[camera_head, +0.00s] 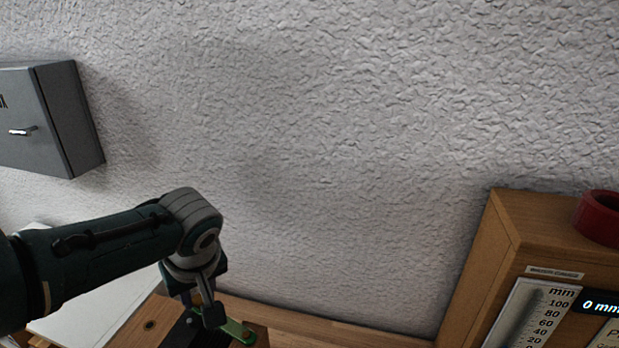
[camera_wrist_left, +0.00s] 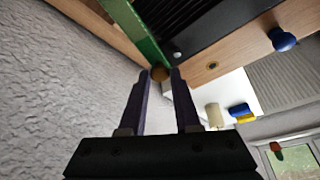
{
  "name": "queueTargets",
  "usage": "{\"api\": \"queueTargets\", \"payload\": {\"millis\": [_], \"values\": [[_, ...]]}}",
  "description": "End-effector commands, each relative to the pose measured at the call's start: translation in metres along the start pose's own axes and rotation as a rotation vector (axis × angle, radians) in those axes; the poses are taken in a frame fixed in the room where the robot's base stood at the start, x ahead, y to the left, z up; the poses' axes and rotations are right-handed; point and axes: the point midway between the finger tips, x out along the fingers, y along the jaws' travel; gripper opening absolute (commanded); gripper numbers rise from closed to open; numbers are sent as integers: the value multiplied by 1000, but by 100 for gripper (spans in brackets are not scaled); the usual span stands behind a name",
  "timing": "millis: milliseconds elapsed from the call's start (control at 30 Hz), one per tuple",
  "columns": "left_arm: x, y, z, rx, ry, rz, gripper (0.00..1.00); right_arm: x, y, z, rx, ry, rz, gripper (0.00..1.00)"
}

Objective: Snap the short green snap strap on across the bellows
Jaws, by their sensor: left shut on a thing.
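The green strap (camera_head: 237,330) shows at the bottom of the head view, beside my left gripper (camera_head: 208,312). In the left wrist view the strap (camera_wrist_left: 148,38) runs as a green bar alongside the black ribbed bellows (camera_wrist_left: 196,14). My left gripper (camera_wrist_left: 164,76) is shut on the strap at its near end, where a small brown round piece shows between the fingertips. A silver stud (camera_wrist_left: 177,54) sits at the corner of the black part. I cannot tell whether the strap touches the bellows. My right gripper is not in view.
A wooden cabinet (camera_head: 490,250) with a mm scale and a red ring (camera_head: 600,218) stands at the right. A grey box (camera_head: 60,115) hangs on the wall at the left. A blue knob (camera_wrist_left: 283,39) stands out from the wood in the left wrist view.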

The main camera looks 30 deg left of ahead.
Motion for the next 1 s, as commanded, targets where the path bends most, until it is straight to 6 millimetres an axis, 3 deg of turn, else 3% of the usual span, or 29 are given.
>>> {"api": "queueTargets", "payload": {"millis": [400,1000], "values": [[-4,-18,10,-210,-1,-89,0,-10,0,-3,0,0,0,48],[-4,-22,12,-252,0,-108,0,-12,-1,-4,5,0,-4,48]]}}
